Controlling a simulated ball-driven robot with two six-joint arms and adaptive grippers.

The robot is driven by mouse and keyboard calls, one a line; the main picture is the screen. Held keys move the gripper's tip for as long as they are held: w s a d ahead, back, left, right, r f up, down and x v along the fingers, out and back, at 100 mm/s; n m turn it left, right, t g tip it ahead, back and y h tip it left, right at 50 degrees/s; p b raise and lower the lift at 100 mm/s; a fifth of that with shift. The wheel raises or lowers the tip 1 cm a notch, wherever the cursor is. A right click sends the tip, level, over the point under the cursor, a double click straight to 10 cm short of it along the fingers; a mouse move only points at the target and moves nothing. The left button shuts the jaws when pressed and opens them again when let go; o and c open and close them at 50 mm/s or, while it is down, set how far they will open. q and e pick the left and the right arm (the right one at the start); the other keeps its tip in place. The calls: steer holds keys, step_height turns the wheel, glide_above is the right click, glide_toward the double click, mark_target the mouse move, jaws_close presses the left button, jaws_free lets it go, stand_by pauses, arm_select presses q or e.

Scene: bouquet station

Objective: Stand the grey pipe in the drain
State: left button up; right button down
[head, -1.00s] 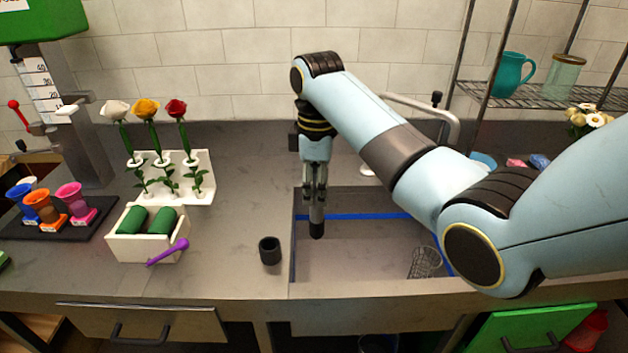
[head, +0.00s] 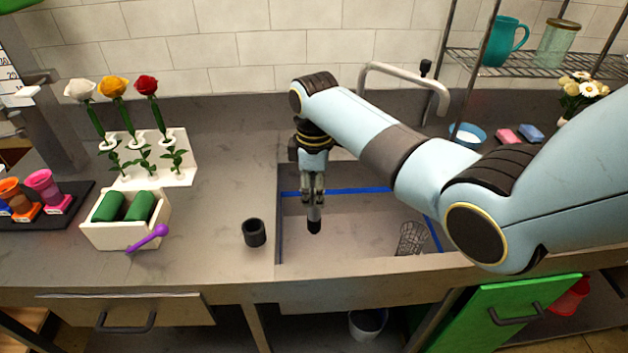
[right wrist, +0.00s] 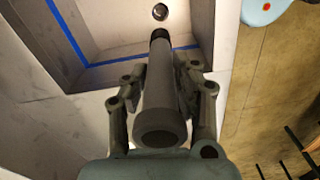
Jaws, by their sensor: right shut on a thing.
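The grey pipe (head: 315,213) hangs roughly upright in my right gripper (head: 313,192), over the sink basin (head: 365,240). Its lower end is black. In the right wrist view, the fingers (right wrist: 162,85) close on both sides of the pipe (right wrist: 160,100), and its open upper end faces the camera. The drain (right wrist: 160,12) is a small round metal opening in the basin floor, just beyond the pipe's black end in that view; the two look apart. I cannot make out the drain in the head view. My left gripper is not in view.
A black cup-like piece (head: 254,233) stands on the counter left of the basin. A wire basket (head: 411,239) is in the basin's right part. The faucet (head: 405,75) arches behind. A cream box (head: 128,233) and roses stand at left.

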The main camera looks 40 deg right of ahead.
mark_target(314, 223)
steer(key=shift+w+f, duration=0.1)
steer(key=shift+f, duration=1.5)
steer(key=shift+f+b, duration=0.65)
steer(key=shift+f, duration=0.5)
step_height(314, 223, down, 5)
steer(key=b, duration=0.5)
arm_select(q)
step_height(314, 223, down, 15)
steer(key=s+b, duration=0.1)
steer(key=b, duration=0.7)
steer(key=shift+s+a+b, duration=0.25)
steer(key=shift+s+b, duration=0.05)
steer(key=shift+b, duration=0.1)
arm_select(e)
step_height(314, 223, down, 8)
steer(key=shift+f, duration=0.25)
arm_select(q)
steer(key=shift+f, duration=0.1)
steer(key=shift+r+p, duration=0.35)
